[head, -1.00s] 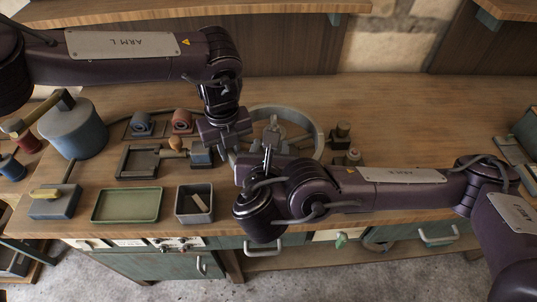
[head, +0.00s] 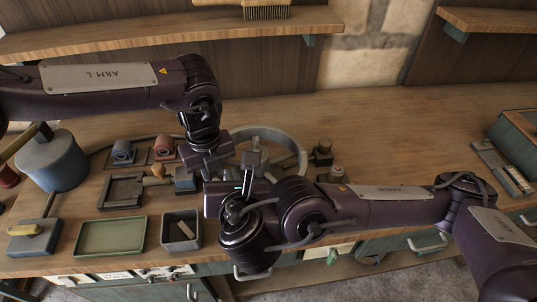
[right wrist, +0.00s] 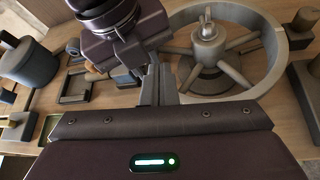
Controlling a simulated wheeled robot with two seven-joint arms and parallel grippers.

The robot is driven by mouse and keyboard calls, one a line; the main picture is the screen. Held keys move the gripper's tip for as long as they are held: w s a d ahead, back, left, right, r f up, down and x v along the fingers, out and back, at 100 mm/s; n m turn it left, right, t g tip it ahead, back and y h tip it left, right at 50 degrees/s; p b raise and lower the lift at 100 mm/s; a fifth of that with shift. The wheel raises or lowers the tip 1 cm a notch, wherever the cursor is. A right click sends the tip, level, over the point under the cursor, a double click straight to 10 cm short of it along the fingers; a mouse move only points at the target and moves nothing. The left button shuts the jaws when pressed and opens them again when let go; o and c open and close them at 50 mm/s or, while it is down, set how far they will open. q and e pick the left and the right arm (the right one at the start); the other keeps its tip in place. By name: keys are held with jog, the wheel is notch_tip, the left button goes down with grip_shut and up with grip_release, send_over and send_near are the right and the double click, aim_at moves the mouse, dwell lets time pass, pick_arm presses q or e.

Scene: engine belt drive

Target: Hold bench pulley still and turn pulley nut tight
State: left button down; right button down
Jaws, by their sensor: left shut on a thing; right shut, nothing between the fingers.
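The bench pulley, a large grey spoked wheel, lies flat on the bench, partly hidden by my arms in the head view (head: 297,146). Its full hub and spokes show in the right wrist view (right wrist: 267,42). The pulley nut (right wrist: 207,22), a small winged grey piece, stands upright on the hub. My left gripper (head: 212,170) is shut at the pulley's left rim; the contact itself is hidden. My right gripper (right wrist: 160,75) is shut and empty, left of the hub and apart from the nut. In the head view it is at the pulley's near-left side (head: 250,165).
Left of the pulley are a dark square frame (head: 122,192), a green tray (head: 110,238), a grey bin (head: 181,230) and a blue drum (head: 52,162). Small dark fittings (head: 322,152) stand right of the pulley. The bench further right is largely clear.

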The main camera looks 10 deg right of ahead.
jog(key=s+a+r+m+g+y, duration=0.1)
jog(key=s+a+r+g+y, duration=0.35)
jog(key=g+y, duration=0.6)
jog(key=m+g+y, duration=0.1)
jog(key=m+g, duration=0.1)
jog(key=m, duration=2.6)
send_near(257, 147)
jog(key=shift+t, duration=0.25)
jog(key=s, duration=0.4)
jog(key=s+d, duration=0.1)
jog(key=s, duration=0.1)
jog(key=shift+s+r, duration=0.1)
jog(key=shift+r, duration=0.3)
jog(key=w+d+m+t, duration=0.1)
jog(key=w+d+m, duration=0.1)
jog(key=d+m, duration=0.5)
jog(key=shift+m+y, duration=0.3)
jog(key=shift+y, duration=0.05)
jog(key=x, duration=0.9)
jog(key=r+x, duration=0.1)
jog(key=x, duration=0.4)
jog(key=shift+w+a+f, duration=0.1)
jog(key=shift+w+a, duration=0.1)
jog(key=shift+a, duration=0.05)
jog(key=shift+t, duration=0.3)
